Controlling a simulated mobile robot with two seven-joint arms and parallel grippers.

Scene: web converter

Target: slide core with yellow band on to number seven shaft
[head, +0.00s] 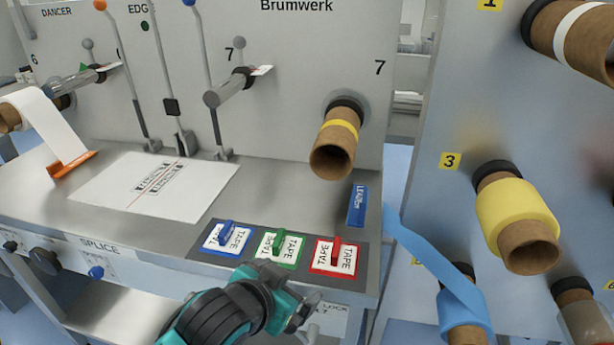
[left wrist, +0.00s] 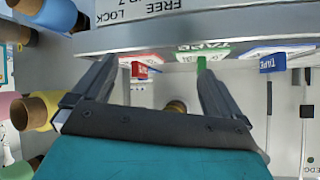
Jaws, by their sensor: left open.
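The brown core with a yellow band (head: 340,127) sits on a shaft with a black collar, below the right-hand number 7 on the machine face. Its open end points toward me and down. Another 7 marks a bare grey shaft (head: 230,88) further left. My left gripper (head: 306,312) is low at the table's front edge, below the red tape pad and well apart from the core. In the left wrist view its two fingers (left wrist: 150,88) are spread with nothing gripped. A small brown round end (left wrist: 176,107) shows beyond them; I cannot tell which core it is. My right gripper is out of view.
Blue, green and red tape pads (head: 335,257) lie along the table front (head: 190,245). A white sheet (head: 155,186) lies at left. On the right panel hang a yellow roll (head: 515,215), a blue roll (head: 462,305) with a trailing strip, and other cores.

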